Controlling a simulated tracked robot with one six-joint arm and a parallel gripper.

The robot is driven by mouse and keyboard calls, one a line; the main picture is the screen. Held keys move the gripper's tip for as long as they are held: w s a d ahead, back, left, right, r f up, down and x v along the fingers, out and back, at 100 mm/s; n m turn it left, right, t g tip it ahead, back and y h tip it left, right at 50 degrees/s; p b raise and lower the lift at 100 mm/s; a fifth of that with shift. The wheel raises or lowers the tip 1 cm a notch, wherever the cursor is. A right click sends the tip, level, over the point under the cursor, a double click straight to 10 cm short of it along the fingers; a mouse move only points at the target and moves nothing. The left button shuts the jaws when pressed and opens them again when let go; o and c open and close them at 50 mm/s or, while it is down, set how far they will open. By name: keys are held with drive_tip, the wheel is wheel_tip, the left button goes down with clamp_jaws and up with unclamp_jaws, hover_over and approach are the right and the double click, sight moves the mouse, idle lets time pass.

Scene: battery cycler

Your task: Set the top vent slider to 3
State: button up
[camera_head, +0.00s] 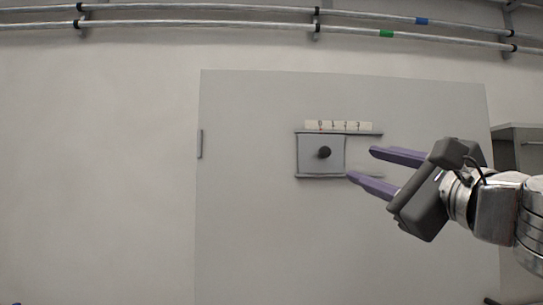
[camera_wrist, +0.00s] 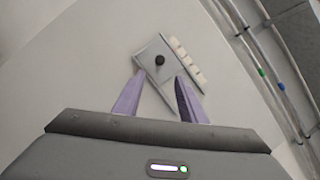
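The vent slider is a grey square plate (camera_head: 310,158) with a round black knob (camera_head: 324,152), set between two horizontal rails on a pale panel. It sits at the left end of the rails. A strip of white number labels (camera_head: 339,126) runs above, with a small red mark under the leftmost label. My gripper (camera_head: 359,163) is open and empty, to the right of the knob and apart from it in the head view. In the wrist view, the knob (camera_wrist: 159,60) shows beyond and between the open purple fingers (camera_wrist: 156,85), with the label strip (camera_wrist: 187,60) to its right.
The pale panel (camera_head: 250,220) is flat and mostly bare, with a small grey handle (camera_head: 199,144) at its left edge. Metal pipes (camera_head: 200,15) with blue and green bands run along the wall above. A grey cabinet (camera_head: 520,150) stands at the right.

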sight(327, 154)
drive_tip(key=x, duration=1.3)
drive_tip(key=shift+w+a, duration=0.1)
clamp_jaws()
idle(0.4)
